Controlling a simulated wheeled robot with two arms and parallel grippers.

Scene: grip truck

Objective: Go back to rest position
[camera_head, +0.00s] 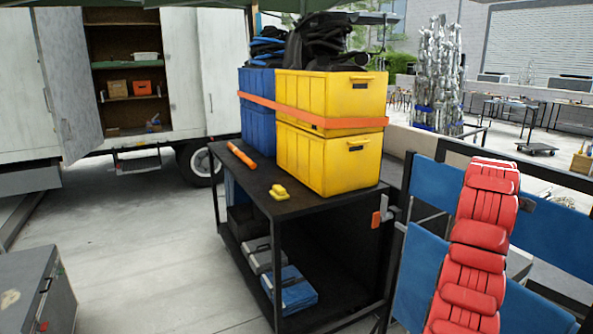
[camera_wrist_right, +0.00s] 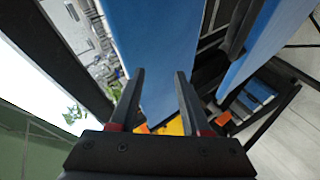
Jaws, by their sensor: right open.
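My right gripper (camera_wrist_right: 159,73) shows in the right wrist view with its two dark fingers apart and nothing between them. A blue panel (camera_wrist_right: 158,45) lies beyond the fingers; I cannot tell how far off it is. Bits of yellow (camera_wrist_right: 172,126) and orange show low between the fingers, partly hidden by the gripper. My left gripper is in neither view, and the head view shows neither gripper.
A black cart (camera_head: 300,205) carries strapped yellow crates (camera_head: 325,160) and blue crates (camera_head: 258,125). Red padded bundles (camera_head: 478,235) hang by blue panels (camera_head: 420,275) at right. A grey case (camera_head: 35,290) stands at left. Floor (camera_head: 140,255) between case and cart is clear.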

